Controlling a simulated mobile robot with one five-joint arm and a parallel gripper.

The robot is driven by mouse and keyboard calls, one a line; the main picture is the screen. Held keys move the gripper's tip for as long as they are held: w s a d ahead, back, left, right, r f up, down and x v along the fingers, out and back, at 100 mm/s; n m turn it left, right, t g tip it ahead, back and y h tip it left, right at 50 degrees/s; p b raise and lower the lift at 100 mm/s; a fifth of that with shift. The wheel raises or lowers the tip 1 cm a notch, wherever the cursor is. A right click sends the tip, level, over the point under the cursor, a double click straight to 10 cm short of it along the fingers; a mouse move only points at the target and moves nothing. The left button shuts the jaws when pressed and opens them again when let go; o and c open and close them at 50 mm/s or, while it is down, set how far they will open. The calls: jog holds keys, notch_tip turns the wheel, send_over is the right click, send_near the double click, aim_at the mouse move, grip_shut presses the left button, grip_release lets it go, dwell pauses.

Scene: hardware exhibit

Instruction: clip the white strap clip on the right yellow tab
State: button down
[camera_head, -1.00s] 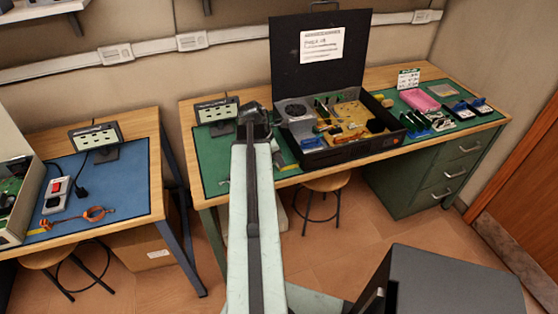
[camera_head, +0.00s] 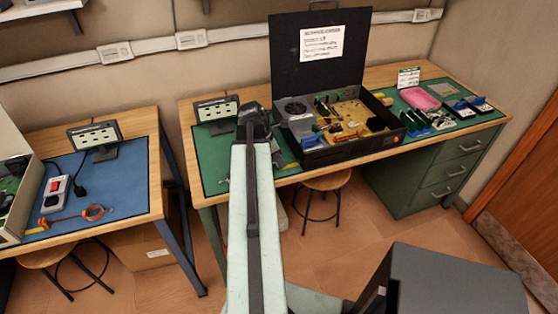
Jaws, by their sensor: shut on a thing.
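My gripper (camera_head: 253,112) is the dark end of my arm, over the left part of the right bench's green mat. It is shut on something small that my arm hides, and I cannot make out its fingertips. I cannot pick out the white strap clip. A small yellow piece (camera_head: 292,166), perhaps the right yellow tab, lies at the front edge of the green mat, just right of my arm and partly hidden.
An open black case (camera_head: 350,150) full of electronics stands close to the right of my gripper, its lid upright behind. A small display (camera_head: 216,112) stands to the left. Pink and blue items lie farther right. A stool (camera_head: 325,183) stands beneath the bench.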

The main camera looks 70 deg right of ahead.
jog(key=shift+f+b, duration=0.75)
jog(key=shift+f, duration=0.05)
jog(key=c, duration=1.3)
grip_release()
jog(key=shift+o, duration=0.2)
jog(key=o, duration=0.3)
jog(key=shift+o, duration=0.2)
jog(key=shift+r+p, duration=0.7)
notch_tip(320, 180, up, 6)
jog(key=p, duration=0.6)
